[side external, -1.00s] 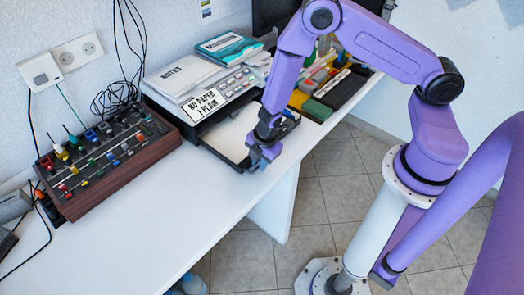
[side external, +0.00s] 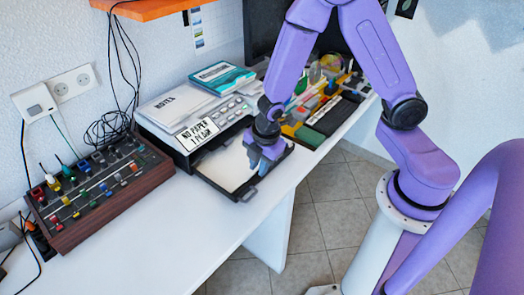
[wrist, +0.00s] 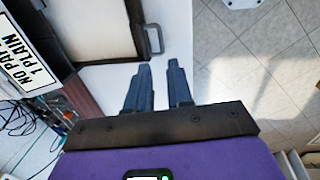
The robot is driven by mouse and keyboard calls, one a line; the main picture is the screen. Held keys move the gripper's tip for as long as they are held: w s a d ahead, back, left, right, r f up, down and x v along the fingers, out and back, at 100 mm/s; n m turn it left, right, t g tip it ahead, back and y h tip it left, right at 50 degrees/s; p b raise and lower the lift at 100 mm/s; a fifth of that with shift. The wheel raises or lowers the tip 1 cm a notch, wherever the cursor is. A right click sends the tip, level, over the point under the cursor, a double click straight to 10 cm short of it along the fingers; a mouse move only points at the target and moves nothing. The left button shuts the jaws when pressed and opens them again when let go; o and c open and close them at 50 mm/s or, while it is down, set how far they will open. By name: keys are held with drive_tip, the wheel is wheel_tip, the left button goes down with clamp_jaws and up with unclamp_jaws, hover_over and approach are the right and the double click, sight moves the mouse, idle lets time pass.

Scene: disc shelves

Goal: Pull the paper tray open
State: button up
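The paper tray (side external: 204,177) sticks out from the front of the printer (side external: 190,142), with a pale sheet inside its dark rim. Its handle (side external: 247,196) is at the outer edge and also shows in the wrist view (wrist: 155,40). My gripper (side external: 258,169) is by the tray's outer edge, right of the handle in the side view; its height above the tray is hard to judge. In the wrist view my gripper (wrist: 160,66) has its two dark fingers apart with nothing between them, and the handle lies beyond the tips, apart from them.
A sign reading "NO PAPER 1 PLAIN" (side external: 197,134) is on the printer, with notes (side external: 172,104) and a teal book (side external: 222,77) on top. A mixer (side external: 100,190) stands at left. Stationery (side external: 320,115) lies at right. The front white desk (side external: 180,240) is clear.

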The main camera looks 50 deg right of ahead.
drive_tip(key=shift+s+r, duration=0.25)
drive_tip(key=shift+r, duration=1.05)
drive_tip(key=shift+s+r, duration=0.2)
drive_tip(key=shift+r, duration=1.05)
drive_tip(key=shift+c, duration=0.3)
drive_tip(key=shift+w, duration=0.1)
clamp_jaws()
drive_tip(key=w+d+f+m+g, duration=0.3)
drive_tip(key=w+d+f+m, duration=0.1)
drive_tip(key=w+d+m, duration=0.4)
drive_tip(key=w+d+f+m+g, duration=0.3)
drive_tip(key=w+d+m, duration=0.4)
drive_tip(key=w+m, duration=0.25)
drive_tip(key=shift+m, duration=0.35)
drive_tip(key=x, duration=0.7)
drive_tip(key=s+x, duration=0.1)
drive_tip(key=x, duration=0.2)
drive_tip(key=shift+a, duration=0.15)
drive_tip(key=shift+s+r, duration=0.15)
drive_tip(key=shift+s, duration=1.7)
